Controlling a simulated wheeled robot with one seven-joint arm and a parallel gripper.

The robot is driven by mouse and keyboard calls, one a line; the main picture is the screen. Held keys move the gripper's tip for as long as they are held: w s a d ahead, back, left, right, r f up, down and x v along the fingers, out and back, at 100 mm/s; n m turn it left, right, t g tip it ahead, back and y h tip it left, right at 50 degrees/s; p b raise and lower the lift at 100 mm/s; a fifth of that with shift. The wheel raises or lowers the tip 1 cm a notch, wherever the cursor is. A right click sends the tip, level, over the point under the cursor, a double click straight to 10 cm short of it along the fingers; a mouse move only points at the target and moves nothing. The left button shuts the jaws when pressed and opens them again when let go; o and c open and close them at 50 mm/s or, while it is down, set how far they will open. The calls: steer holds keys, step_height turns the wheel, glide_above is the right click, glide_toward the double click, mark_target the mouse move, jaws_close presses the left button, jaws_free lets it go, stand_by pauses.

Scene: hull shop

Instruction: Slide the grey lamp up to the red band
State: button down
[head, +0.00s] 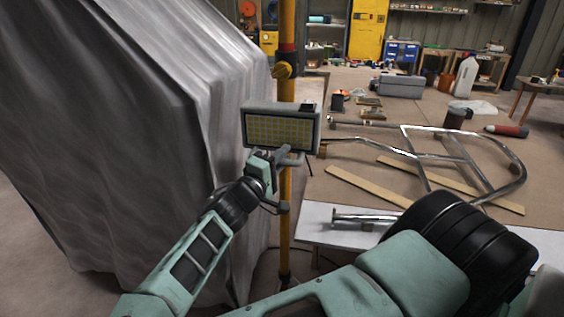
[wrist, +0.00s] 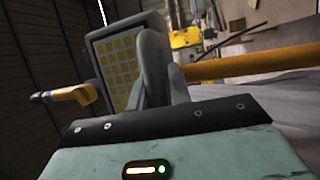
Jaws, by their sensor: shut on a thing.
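The grey lamp (head: 249,112), a boxy work light with a yellow gridded face, sits at the yellow pole (head: 286,215) in the head view. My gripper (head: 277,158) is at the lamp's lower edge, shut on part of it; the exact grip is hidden. In the wrist view the lamp (wrist: 96,47) stands beyond my fingers (wrist: 160,75), and a yellow pole (wrist: 250,64) runs to the right. A gap separates lamp and band.
A large grey draped cover (head: 150,130) stands close on the left of the pole. A workbench (head: 350,185) with bent metal tubing (head: 465,150), wooden strips and tools lies to the right. A grey case (head: 400,87) is farther back.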

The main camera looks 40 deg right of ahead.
steer(key=shift+r, duration=0.35)
steer(key=c, duration=1.4)
jaws_free()
steer(key=shift+a, duration=0.1)
steer(key=shift+o, duration=0.2)
steer(key=shift+f, duration=0.1)
steer(key=b+v, duration=0.3)
steer(key=v, duration=1.4)
steer(key=shift+a, duration=0.2)
